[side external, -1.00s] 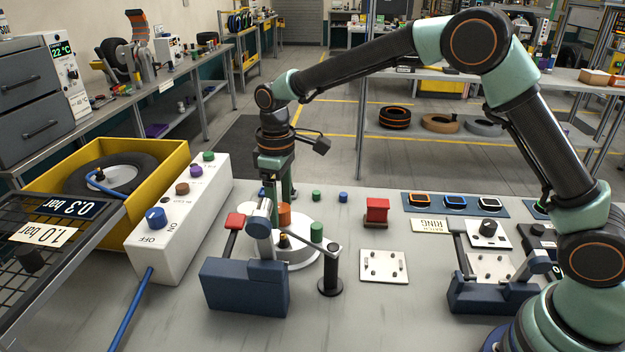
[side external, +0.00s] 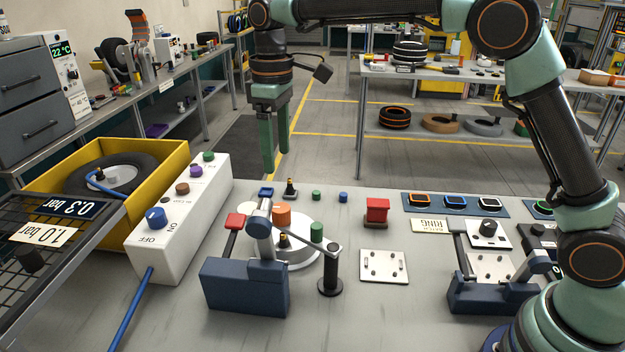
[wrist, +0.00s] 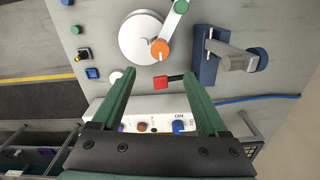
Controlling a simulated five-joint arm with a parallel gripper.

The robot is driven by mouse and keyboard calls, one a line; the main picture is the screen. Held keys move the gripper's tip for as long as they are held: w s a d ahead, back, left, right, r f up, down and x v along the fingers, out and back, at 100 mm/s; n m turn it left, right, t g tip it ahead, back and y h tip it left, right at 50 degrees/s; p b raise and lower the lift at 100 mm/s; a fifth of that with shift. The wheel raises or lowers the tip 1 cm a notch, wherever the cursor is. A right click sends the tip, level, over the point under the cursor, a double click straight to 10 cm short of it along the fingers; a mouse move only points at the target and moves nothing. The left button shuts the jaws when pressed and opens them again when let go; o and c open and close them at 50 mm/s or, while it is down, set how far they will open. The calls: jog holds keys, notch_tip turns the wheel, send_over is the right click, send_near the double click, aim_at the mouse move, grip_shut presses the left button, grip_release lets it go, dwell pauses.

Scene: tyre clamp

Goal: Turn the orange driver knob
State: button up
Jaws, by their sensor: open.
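The orange driver knob (side external: 282,216) stands above a round white disc (side external: 300,252) beside the navy clamp (side external: 244,285). In the wrist view the knob (wrist: 160,50) lies just beyond my fingertips and carries a pale line. My gripper (side external: 274,165) is raised well above the knob, fingers pointing down. In the wrist view my gripper (wrist: 159,73) has its two green fingers apart, with nothing held between them. The knob is clear of both fingers. A flat arm with a green knob (side external: 316,232) extends over the disc.
The clamp's red-tipped lever (side external: 235,221) stands left of the knob. A black post (side external: 330,272) is to its right. A white control box (side external: 180,215) and yellow bin (side external: 120,215) are at left. A red block (side external: 377,210) stands at right. The air around my gripper is clear.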

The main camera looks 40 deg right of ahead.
aim_at(282, 208)
jog(key=f+m, duration=0.1)
jog(key=f, duration=0.3)
jog(key=f+m, duration=0.2)
jog(key=f, duration=0.2)
jog(key=f+m, duration=0.1)
jog(key=f, duration=0.4)
jog(key=shift+s+f+m, duration=0.1)
jog(key=shift+s+m, duration=0.1)
jog(key=shift+m, duration=0.1)
grip_shut()
